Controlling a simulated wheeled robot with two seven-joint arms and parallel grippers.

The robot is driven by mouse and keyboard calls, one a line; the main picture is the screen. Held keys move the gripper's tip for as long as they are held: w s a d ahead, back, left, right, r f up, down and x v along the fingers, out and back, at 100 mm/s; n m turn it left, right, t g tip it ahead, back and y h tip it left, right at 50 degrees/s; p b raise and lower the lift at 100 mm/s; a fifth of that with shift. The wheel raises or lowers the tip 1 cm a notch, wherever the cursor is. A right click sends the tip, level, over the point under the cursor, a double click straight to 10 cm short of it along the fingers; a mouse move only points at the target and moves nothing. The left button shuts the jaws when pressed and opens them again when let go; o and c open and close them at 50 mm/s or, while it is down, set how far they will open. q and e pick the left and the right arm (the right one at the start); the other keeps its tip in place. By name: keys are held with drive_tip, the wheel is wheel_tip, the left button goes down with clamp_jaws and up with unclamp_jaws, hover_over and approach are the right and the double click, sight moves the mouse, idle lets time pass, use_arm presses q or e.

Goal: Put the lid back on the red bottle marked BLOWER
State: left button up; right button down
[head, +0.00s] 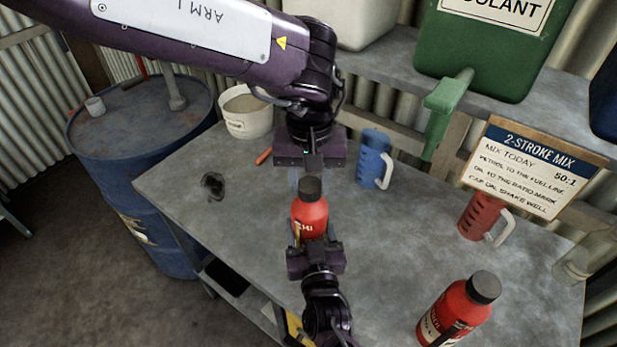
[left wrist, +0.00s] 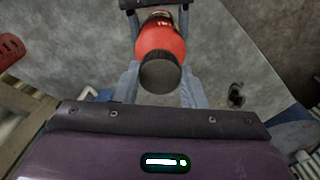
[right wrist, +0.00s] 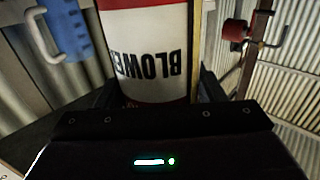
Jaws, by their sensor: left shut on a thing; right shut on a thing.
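The red bottle marked BLOWER (head: 310,215) stands upright on the grey bench, and its label shows large in the right wrist view (right wrist: 150,55). A dark lid (head: 311,188) is at the top of the bottle, over its neck. I cannot tell whether it is seated or tightened. My left gripper (head: 311,180) comes down from above and is shut on the lid; its fingers flank the lid in the left wrist view (left wrist: 160,88). My right gripper (head: 314,243) is shut on the bottle's body from the near side. The bottle's lower part is partly hidden by it.
A second red bottle with a dark cap (head: 462,310) stands at front right. A blue jug (head: 373,158), red jug (head: 478,216) and white tub (head: 245,115) stand farther back. A 2-stroke sign (head: 532,170) and green can (head: 490,50) are at right. The bench's left part is mostly clear.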

use_arm(q)
drive_tip(key=shift+r+m, duration=0.1)
drive_tip(key=shift+m, duration=0.6)
drive_tip(key=o, duration=0.9)
drive_tip(key=shift+r, duration=2.2)
drive_tip(key=shift+c, duration=0.2)
